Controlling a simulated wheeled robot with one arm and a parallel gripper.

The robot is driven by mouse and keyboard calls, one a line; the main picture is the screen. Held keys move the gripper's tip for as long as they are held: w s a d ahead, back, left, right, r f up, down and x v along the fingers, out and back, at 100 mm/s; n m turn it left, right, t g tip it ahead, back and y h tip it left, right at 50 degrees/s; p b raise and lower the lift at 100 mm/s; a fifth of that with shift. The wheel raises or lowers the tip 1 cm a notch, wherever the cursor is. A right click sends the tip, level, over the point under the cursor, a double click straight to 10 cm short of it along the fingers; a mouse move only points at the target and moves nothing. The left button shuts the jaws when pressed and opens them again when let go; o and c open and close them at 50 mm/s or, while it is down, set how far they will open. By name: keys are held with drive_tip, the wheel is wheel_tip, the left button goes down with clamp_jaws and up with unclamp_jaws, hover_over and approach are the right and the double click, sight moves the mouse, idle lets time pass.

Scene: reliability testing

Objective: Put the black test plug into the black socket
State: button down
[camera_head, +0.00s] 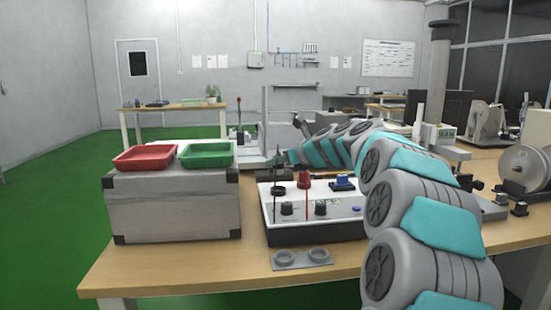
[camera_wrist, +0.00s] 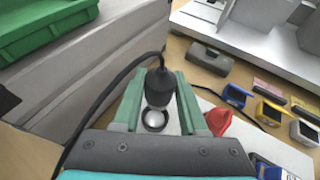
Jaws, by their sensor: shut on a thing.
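The black test plug (camera_wrist: 160,90) is between the two green fingers of my gripper (camera_wrist: 160,82) in the wrist view, with its black cable looping up and to the left. A round silver spot with a dark rim (camera_wrist: 154,119) shows right beside the plug; I cannot tell whether the plug is seated. In the head view the black plug (camera_head: 278,189) appears at the left back of the white test panel (camera_head: 340,215), below my gripper (camera_head: 277,159). The black socket is not clearly seen there.
A red plug (camera_head: 304,180) and a blue part (camera_head: 343,183) stand to the right on the panel; black knobs (camera_head: 287,208) are in front. A grey crate (camera_head: 172,207) with red (camera_head: 145,158) and green (camera_head: 206,154) trays stands close on the left. A grey two-ring holder (camera_head: 301,258) lies in front.

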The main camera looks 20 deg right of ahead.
sight(282, 170)
wheel_tip(282, 170, down, 3)
drive_tip(key=shift+b, duration=0.6)
drive_tip(key=shift+f+b, duration=0.95)
drive_tip(key=shift+b, duration=0.3)
drive_tip(key=shift+p, duration=1.45)
drive_tip(key=shift+f, duration=0.55)
drive_tip(key=c, duration=0.7)
unclamp_jaws()
drive_tip(key=shift+c, duration=0.2)
drive_tip(key=shift+s, duration=0.1)
